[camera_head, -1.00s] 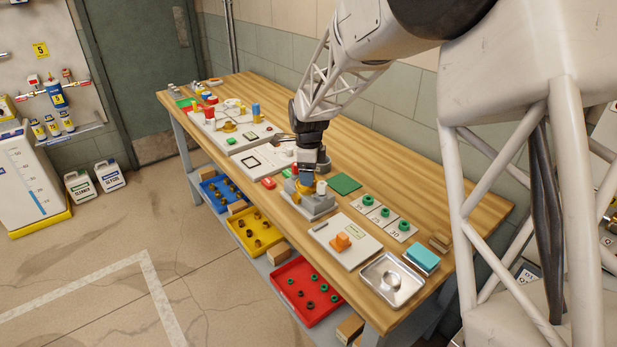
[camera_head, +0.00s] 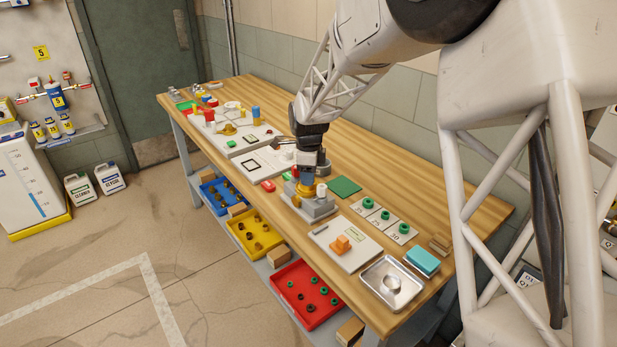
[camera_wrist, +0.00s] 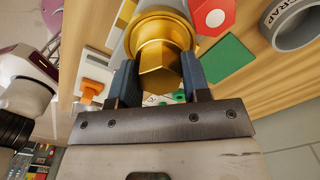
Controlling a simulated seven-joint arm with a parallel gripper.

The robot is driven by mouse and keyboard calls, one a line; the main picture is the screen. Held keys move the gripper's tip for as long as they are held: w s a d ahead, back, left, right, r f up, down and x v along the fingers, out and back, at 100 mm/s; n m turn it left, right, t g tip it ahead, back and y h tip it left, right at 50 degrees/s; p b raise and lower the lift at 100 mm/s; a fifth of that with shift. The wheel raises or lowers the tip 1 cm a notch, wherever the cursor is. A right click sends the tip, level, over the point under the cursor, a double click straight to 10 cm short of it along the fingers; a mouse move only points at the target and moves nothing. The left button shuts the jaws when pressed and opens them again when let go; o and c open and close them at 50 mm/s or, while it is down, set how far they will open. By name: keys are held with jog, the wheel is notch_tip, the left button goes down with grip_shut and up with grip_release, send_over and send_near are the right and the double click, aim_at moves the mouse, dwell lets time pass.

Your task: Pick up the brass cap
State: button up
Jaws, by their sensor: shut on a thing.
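The brass cap (camera_wrist: 158,55) fills the top middle of the wrist view, with its hexagonal end facing the camera and a round flange behind it. My gripper (camera_wrist: 160,78) is shut on it, with one dark finger on each side of the hexagonal end. In the head view my gripper (camera_head: 307,178) points down over a grey fixture (camera_head: 312,208) on the workbench, and the brass cap (camera_head: 306,190) shows just under the fingers. The cap is at the top of the fixture. I cannot tell whether they touch.
A white knob (camera_head: 321,188) stands close on the fixture's right. A green mat (camera_head: 345,186), a plate with an orange block (camera_head: 341,243), a metal tray (camera_head: 391,284) and a scrap cup (camera_wrist: 295,22) are nearby. Bare bench (camera_head: 400,170) lies behind.

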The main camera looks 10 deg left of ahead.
jog(key=shift+r, duration=0.15)
jog(key=shift+r, duration=4.85)
jog(key=w+d+f, duration=0.7)
jog(key=w+d, duration=0.3)
jog(key=shift+w+d, duration=0.15)
jog(key=shift+f, duration=0.25)
jog(key=shift+f, duration=3.15)
jog(key=shift+f, duration=0.85)
